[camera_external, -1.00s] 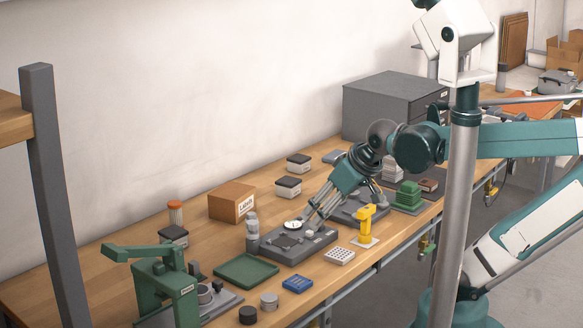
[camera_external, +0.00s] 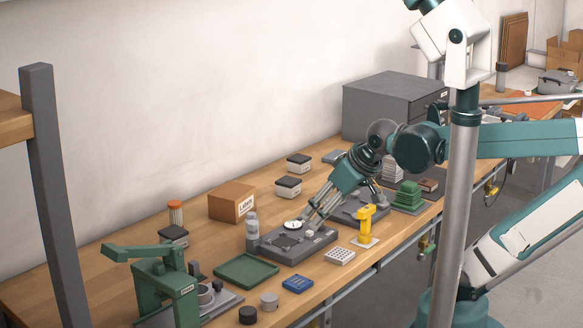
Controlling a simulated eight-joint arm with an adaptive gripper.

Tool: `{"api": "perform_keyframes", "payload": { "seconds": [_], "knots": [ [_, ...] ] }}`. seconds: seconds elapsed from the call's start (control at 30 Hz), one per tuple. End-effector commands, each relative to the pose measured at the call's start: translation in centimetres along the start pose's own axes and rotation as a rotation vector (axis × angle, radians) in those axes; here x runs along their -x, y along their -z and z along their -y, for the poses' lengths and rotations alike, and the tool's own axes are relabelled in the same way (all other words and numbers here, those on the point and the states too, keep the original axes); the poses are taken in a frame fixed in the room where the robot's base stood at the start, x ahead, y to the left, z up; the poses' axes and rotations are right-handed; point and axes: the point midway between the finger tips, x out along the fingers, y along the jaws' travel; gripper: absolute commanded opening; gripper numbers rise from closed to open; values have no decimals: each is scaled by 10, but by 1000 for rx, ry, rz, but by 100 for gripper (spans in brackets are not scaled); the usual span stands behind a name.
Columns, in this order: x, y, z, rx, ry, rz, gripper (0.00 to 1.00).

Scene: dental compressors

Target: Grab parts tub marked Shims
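Small white tubs with dark lids stand on the wooden bench: one in the middle (camera_external: 288,187), one behind it (camera_external: 298,163), and one at the left (camera_external: 174,236). Their markings are too small to read, so I cannot tell which is the Shims tub. My gripper (camera_external: 346,208) points down over the bench, right of the middle tub. Its two fingers are spread wide, with nothing visible between them. The left finger reaches down over a dark grey fixture (camera_external: 290,246); contact is unclear.
A brown box (camera_external: 232,202) stands left of the middle tub. A green tray (camera_external: 246,270), a yellow stand (camera_external: 366,222), a white perforated block (camera_external: 340,256) and a green press (camera_external: 165,285) are near the front. A grey cabinet (camera_external: 385,108) stands at the back.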

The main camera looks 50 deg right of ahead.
Motion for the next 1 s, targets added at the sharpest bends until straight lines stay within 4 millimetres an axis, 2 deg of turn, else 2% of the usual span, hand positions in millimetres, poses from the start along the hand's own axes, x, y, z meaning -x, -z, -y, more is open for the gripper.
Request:
{"api": "perform_keyframes", "payload": {
  "seconds": [0.07,0.2,0.67,0.87,1.0],
  "knots": [
    [0,0,0,0,0,0,40],
    [0,0,0,0,0,0,57],
    [1,4,1,11,1,4,57],
    [4,21,5,58,8,23,57],
    [6,40,10,114,15,47,57]
  ]
}}
